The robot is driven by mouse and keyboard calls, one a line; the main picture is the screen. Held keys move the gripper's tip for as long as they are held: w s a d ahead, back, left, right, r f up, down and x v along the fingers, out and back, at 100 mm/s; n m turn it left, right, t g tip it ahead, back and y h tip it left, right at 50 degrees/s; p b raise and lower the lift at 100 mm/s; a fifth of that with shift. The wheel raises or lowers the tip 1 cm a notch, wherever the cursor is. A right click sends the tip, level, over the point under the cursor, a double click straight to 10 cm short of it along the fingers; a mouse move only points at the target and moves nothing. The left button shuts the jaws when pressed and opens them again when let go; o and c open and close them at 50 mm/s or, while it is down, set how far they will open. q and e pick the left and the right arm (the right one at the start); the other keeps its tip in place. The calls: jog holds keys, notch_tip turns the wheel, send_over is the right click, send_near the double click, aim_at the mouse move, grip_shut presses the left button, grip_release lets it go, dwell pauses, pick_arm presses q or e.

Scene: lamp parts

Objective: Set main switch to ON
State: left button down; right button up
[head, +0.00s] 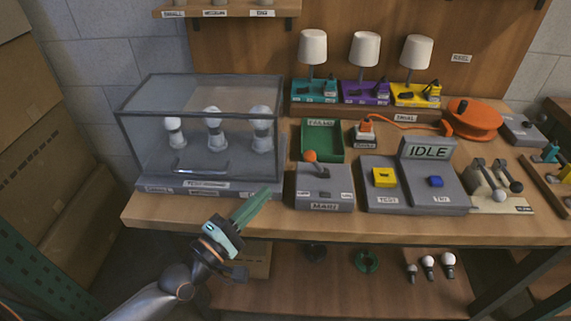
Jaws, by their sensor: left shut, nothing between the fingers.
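The main switch (323,187) is a grey box on the bench with a "MAIN" label on its front. Its lever has an orange knob (310,156) and leans up and to the left. Two small labels flank the lever, too small to read surely. My left gripper (262,194) is shut and empty, its green fingers pointing up and right. It is in front of the glass case's right corner, left of the main switch and apart from the lever. My right gripper is not in view.
The glass case (150,150) with several bulbs stands left of the switch. A green tray (335,155) lies behind it. To the right is a panel with yellow (384,177) and blue (435,182) buttons and an "IDLE" sign (428,151). Lamps and an orange cable reel (472,117) stand behind.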

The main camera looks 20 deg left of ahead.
aim_at(316, 165)
pick_arm(q)
jog(key=shift+w, duration=0.1)
jog(key=p+x, duration=0.1)
jog(key=x, duration=0.8)
jog(key=shift+w+d, duration=0.2)
jog(key=shift+w, duration=0.15)
jog(key=shift+r, duration=0.1)
jog(key=shift+w, duration=0.1)
